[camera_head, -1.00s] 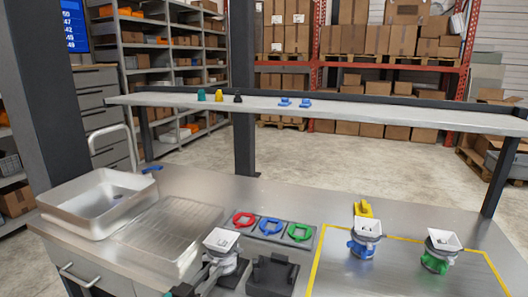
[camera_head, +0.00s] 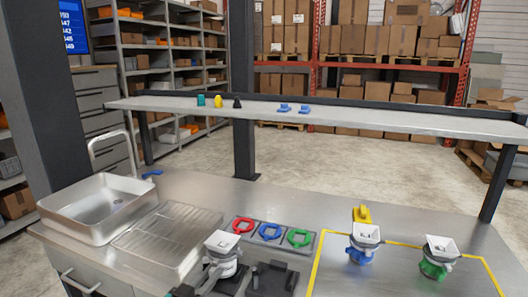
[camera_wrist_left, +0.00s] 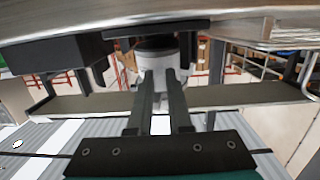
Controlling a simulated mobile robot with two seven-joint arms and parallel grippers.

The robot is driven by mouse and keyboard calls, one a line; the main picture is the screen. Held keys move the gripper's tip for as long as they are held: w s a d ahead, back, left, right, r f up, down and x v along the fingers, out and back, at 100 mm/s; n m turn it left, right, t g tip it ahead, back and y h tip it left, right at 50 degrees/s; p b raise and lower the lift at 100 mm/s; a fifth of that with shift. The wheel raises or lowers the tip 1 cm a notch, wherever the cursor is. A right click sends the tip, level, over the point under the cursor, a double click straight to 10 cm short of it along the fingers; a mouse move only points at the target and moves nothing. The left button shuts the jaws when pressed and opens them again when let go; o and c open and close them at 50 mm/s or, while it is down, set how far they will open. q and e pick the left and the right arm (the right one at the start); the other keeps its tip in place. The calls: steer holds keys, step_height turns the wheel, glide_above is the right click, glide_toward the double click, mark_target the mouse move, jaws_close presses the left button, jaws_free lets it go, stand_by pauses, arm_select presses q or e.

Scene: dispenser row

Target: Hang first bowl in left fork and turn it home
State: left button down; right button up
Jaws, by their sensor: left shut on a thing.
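The first bowl (camera_head: 223,264) is a white and grey vessel with a square white funnel top. It stands upright at the left black fork (camera_head: 232,284), in front of the coloured rings. My left gripper (camera_head: 208,270) comes in low from the left and is shut on the bowl's near left side. In the left wrist view, two dark fingers (camera_wrist_left: 159,80) close on the pale bowl (camera_wrist_left: 157,60) beneath a dark overhang. Whether the bowl is fully seated in the fork is hidden. An empty black fork (camera_head: 272,279) is just to the right. My right gripper is not in view.
Red (camera_head: 243,225), blue (camera_head: 269,231) and green (camera_head: 299,238) rings lie in a grey tray behind the forks. A blue-based dispenser (camera_head: 363,244) and a green-based one (camera_head: 438,257) stand at right, near yellow tape. A sink (camera_head: 70,218) is at left.

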mark_target(214, 258)
arm_select(q)
steer(key=r, duration=0.1)
steer(key=r+p, duration=0.1)
steer(key=shift+w+d+r, duration=0.1)
steer(key=shift+w+r, duration=0.2)
steer(key=shift+s+r+p, duration=0.2)
steer(key=shift+r+p, duration=0.3)
steer(key=shift+p, duration=0.25)
